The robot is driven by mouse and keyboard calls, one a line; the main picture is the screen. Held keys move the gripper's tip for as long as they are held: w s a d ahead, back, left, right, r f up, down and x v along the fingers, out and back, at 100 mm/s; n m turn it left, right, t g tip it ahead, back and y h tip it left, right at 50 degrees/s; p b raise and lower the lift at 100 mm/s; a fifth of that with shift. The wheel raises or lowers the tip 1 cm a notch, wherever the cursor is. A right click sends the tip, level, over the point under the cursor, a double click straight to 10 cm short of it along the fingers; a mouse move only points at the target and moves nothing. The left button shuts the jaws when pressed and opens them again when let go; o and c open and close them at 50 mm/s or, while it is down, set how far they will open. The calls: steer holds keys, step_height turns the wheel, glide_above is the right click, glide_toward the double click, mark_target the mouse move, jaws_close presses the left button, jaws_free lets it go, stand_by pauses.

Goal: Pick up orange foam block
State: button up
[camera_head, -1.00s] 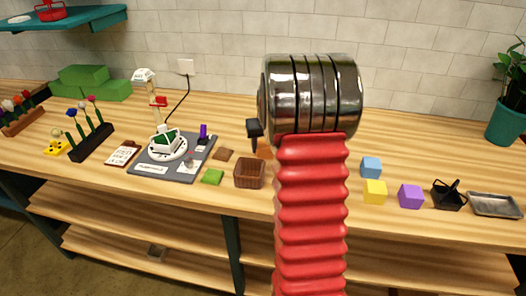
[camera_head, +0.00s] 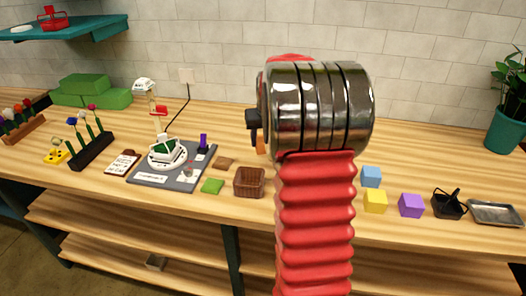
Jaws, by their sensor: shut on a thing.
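The orange foam block (camera_head: 261,144) shows as a thin orange sliver at the left edge of my arm's metal wrist. The rest of it is hidden behind the arm. My gripper (camera_head: 256,134) is mostly hidden by the same wrist; a dark part of it sticks out on the left. It is shut on the orange foam block and appears to hold it above the bench, behind the brown basket (camera_head: 249,183).
Blue (camera_head: 371,177), yellow (camera_head: 375,201) and purple (camera_head: 411,206) blocks stand right of my arm. A green flat piece (camera_head: 212,186), a brown one (camera_head: 225,162) and a grey board (camera_head: 150,180) lie to the left.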

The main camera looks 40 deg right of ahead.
step_height(320, 180, up, 11)
steer(key=shift+r, duration=0.2)
steer(key=shift+f, duration=0.15)
stand_by(0.5)
steer(key=shift+a+f+n+y, duration=0.15)
steer(key=shift+f+n+y, duration=0.1)
steer(key=shift+f+n, duration=0.5)
steer(key=shift+a+f+n+y, duration=0.1)
steer(key=shift+f+n+y, duration=0.15)
steer(key=shift+f+n, duration=0.5)
